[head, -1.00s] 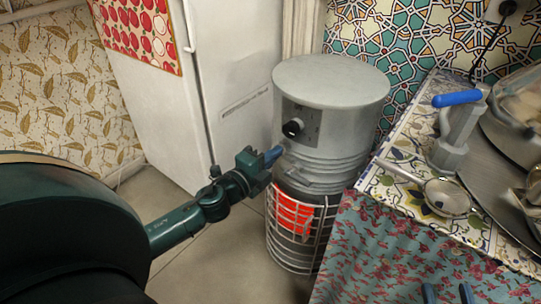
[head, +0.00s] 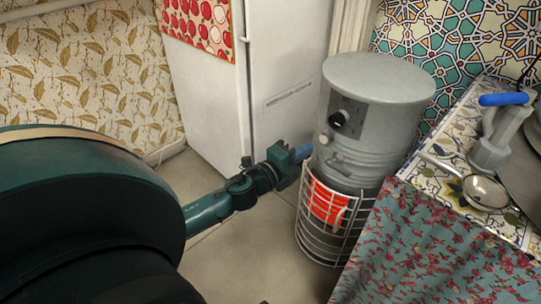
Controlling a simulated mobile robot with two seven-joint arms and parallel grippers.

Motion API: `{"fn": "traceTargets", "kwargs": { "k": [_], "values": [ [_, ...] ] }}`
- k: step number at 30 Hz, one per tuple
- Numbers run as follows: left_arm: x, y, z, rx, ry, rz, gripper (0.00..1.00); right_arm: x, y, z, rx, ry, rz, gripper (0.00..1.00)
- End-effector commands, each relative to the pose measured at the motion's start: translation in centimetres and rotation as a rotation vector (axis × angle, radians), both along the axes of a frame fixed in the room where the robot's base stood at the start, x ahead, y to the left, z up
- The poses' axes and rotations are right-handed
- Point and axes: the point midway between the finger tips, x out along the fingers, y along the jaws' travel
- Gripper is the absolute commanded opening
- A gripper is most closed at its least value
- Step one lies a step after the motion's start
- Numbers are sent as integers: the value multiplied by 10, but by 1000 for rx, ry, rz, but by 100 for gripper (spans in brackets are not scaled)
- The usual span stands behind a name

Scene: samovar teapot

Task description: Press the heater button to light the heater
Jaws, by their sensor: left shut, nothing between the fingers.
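The heater (head: 378,100) is a grey cylinder with a flat round top, standing on the floor in the head view. A black knob (head: 340,118) is on its upper front. A small pale button-like knob (head: 325,136) sits lower left of the black one. A wire guard around the lower part encloses an orange-red panel (head: 328,203); I cannot tell whether it is glowing. My left gripper (head: 303,153) is shut and empty, its blue fingertips at the heater's left side, just below and left of the pale knob. Contact is unclear. My right gripper is out of view.
A white fridge (head: 215,95) stands behind my left arm. A cloth-covered table (head: 415,245) is close at the heater's right, with a strainer (head: 485,192) and a blue-handled metal tap piece (head: 494,140) on it. Floor is free left of the heater.

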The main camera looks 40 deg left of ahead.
Motion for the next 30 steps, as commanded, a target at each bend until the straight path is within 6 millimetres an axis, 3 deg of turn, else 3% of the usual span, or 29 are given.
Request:
{"fn": "traceTargets", "kwargs": {
  "k": [6,12,18,30],
  "values": [
    [-48,5,-2,-3,7,1,0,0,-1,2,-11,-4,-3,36],
    [-77,8,-2,-1,5,0,0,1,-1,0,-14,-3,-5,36],
    [-89,10,-1,1,3,0,0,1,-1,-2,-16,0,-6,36],
    [-89,10,-1,1,3,-1,0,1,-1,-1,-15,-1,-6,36]
  ]
}}
